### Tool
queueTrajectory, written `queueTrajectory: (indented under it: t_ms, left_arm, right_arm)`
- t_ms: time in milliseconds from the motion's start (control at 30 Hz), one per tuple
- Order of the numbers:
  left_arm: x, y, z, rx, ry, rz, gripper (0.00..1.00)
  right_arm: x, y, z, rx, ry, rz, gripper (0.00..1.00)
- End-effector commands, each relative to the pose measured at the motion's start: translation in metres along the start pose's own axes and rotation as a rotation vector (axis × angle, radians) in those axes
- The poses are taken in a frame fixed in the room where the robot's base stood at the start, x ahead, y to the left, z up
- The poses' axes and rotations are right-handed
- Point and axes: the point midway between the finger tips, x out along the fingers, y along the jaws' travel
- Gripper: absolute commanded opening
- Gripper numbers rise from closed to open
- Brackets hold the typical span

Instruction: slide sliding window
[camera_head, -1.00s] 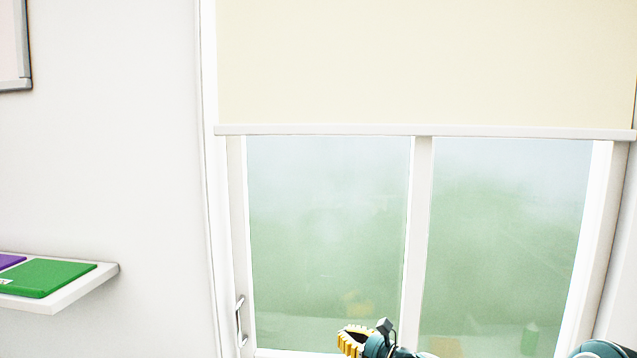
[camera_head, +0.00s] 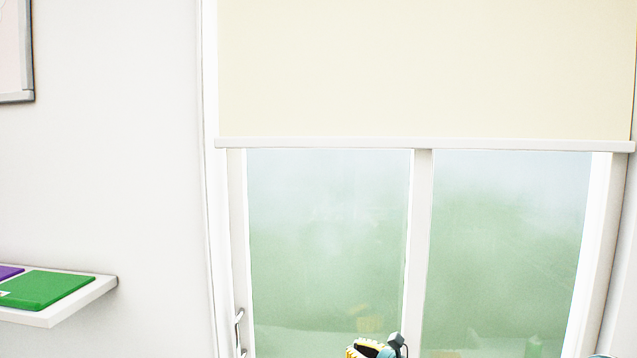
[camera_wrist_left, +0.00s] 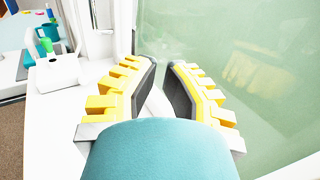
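The sliding window has a white frame and two hazy green panes, a left pane (camera_head: 325,235) and a right pane (camera_head: 508,240), divided by a white upright (camera_head: 418,245). A grey metal handle (camera_head: 239,328) is on the left upright, cut off by the bottom edge. My left gripper (camera_head: 363,349) shows at the bottom of the head view, right of the handle and apart from it. In the left wrist view my left gripper (camera_wrist_left: 166,66) is open and empty, with its yellow-ribbed fingers in front of the glass (camera_wrist_left: 235,40). My right gripper is out of view.
A cream blind (camera_head: 425,70) covers the window's upper part. A white shelf (camera_head: 85,297) with a green flat item (camera_head: 45,290) juts from the left wall. In the left wrist view, a white block (camera_wrist_left: 58,73) sits on a white surface left of my gripper.

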Motion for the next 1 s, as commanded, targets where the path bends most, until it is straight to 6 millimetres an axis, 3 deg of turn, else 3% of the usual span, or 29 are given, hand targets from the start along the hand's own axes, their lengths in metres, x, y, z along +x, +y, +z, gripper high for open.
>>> queueTrajectory:
  t_ms: [33,100,467,1000]
  left_arm:
    - [0.0,0.0,0.0,0.0,0.0,0.0,0.26]
    - [0.0,0.0,0.0,0.0,0.0,0.0,0.43]
    - [-0.002,0.0,0.0,0.0,0.0,-0.001,0.43]
    - [-0.047,0.0,0.0,0.0,-0.001,-0.001,0.43]
  right_arm:
    - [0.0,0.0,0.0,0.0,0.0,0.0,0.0]
    - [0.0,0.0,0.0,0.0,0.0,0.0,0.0]
    - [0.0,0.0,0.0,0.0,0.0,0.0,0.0]
    - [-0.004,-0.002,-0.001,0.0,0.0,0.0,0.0]
